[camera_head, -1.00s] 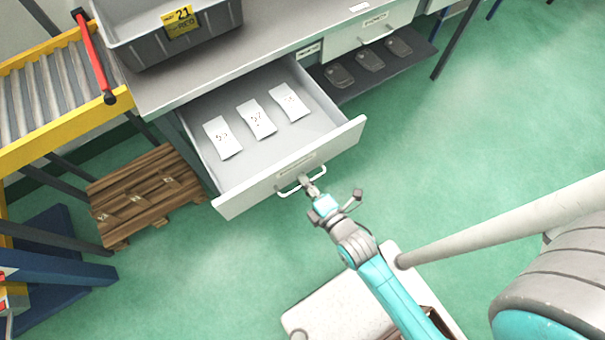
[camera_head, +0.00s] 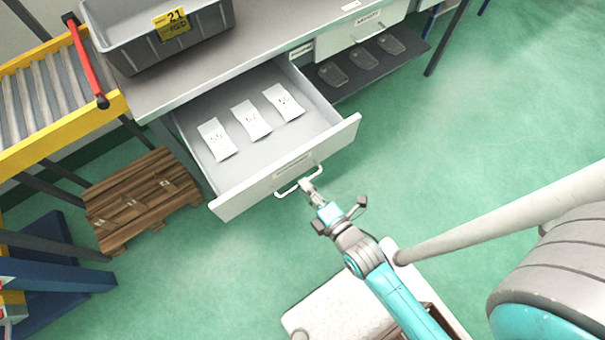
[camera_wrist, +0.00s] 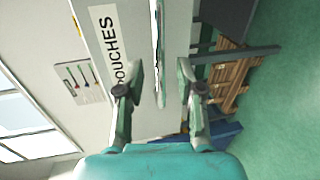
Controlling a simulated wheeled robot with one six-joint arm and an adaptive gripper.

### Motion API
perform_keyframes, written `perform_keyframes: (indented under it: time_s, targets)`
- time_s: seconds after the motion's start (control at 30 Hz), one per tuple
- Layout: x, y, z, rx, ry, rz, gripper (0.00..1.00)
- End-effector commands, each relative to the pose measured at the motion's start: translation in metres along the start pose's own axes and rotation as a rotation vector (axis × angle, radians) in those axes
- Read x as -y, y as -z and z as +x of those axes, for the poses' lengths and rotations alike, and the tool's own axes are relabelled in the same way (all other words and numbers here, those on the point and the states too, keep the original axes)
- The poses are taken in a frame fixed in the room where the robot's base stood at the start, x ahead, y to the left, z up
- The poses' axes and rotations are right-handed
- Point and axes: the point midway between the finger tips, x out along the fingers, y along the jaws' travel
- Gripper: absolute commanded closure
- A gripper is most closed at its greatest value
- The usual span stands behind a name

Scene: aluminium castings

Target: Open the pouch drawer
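The pouch drawer (camera_head: 262,165) is pulled well out of the grey workbench, with its inside in view. Several white labelled pouches, one of them at its middle (camera_head: 251,120), lie in a row inside. Its white front has a bar handle (camera_head: 299,181); in the wrist view the front carries a "POUCHES" label (camera_wrist: 108,45). My gripper (camera_head: 306,187) is at the handle. In the wrist view my gripper (camera_wrist: 158,65) has its two fingers spread apart, with the handle bar (camera_wrist: 160,45) between them and a gap on each side.
A grey bin (camera_head: 165,35) stands on the workbench top (camera_head: 240,65). A second, closed drawer (camera_head: 360,28) is to the right, above a dark shelf (camera_head: 375,65) with castings. A wooden pallet (camera_head: 143,200) and a yellow roller conveyor (camera_head: 60,130) are at left. Green floor is clear at right.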

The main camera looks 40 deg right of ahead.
Motion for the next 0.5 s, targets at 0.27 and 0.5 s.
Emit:
perform_keyframes:
  time_s: [0.27, 0.5]
  targets:
    - [0.001, 0.0, -0.05, 0.0, 0.003, -0.001, 0.63]
    - [0.001, 0.0, -0.08, 0.001, 0.002, 0.0, 0.63]
